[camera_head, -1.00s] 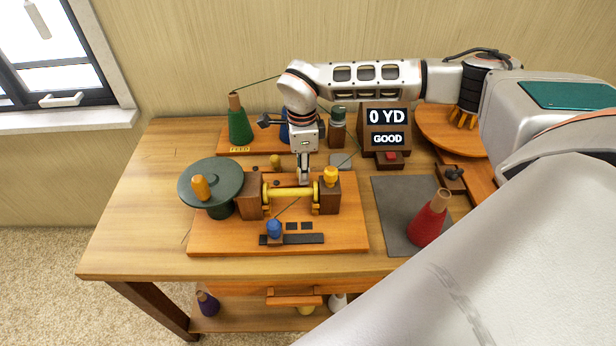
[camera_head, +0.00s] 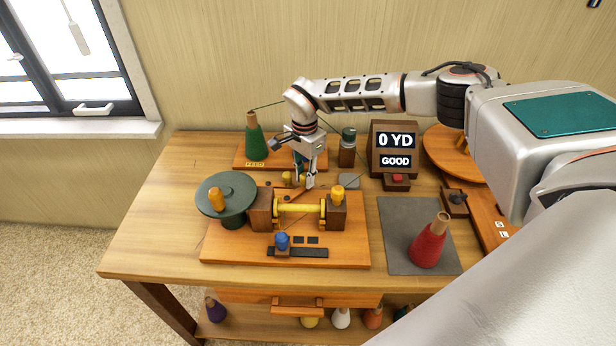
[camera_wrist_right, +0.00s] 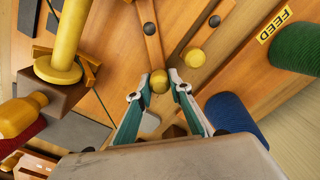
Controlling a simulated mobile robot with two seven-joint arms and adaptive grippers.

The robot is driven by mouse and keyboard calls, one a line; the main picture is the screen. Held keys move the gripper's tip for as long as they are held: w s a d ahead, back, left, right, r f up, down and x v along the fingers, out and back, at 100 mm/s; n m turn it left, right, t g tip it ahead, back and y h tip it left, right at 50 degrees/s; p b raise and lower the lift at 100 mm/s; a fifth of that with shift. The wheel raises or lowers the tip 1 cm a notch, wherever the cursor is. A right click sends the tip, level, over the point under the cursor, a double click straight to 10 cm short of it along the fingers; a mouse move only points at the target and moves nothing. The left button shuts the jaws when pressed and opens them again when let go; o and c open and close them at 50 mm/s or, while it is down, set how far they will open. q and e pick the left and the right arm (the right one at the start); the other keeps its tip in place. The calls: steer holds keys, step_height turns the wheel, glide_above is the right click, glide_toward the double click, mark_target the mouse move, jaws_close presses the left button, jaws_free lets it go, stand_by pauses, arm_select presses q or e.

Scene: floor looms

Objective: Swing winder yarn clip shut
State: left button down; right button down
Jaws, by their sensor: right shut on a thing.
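The winder (camera_head: 298,208) stands on a wooden board, with a yellow spool between dark wooden blocks. My right gripper (camera_head: 310,184) is behind the spool, pointing down. A second yellow knob (camera_wrist_right: 194,57) sits just beside the fingers. My left gripper is out of view.
A green cone (camera_head: 256,138) stands on the feed board behind. A green disc with a crank knob (camera_head: 227,194) is at left. The counter box (camera_head: 394,140) reads 0 YD, GOOD. A red cone (camera_head: 430,243) stands on a grey mat (camera_head: 393,218) at right.

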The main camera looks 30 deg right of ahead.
steer(key=shift+w+n, duration=0.2)
steer(key=shift+n, duration=0.1)
steer(key=shift+a, duration=0.1)
steer(key=shift+w, duration=0.1)
steer(key=c, duration=1.8)
jaws_free()
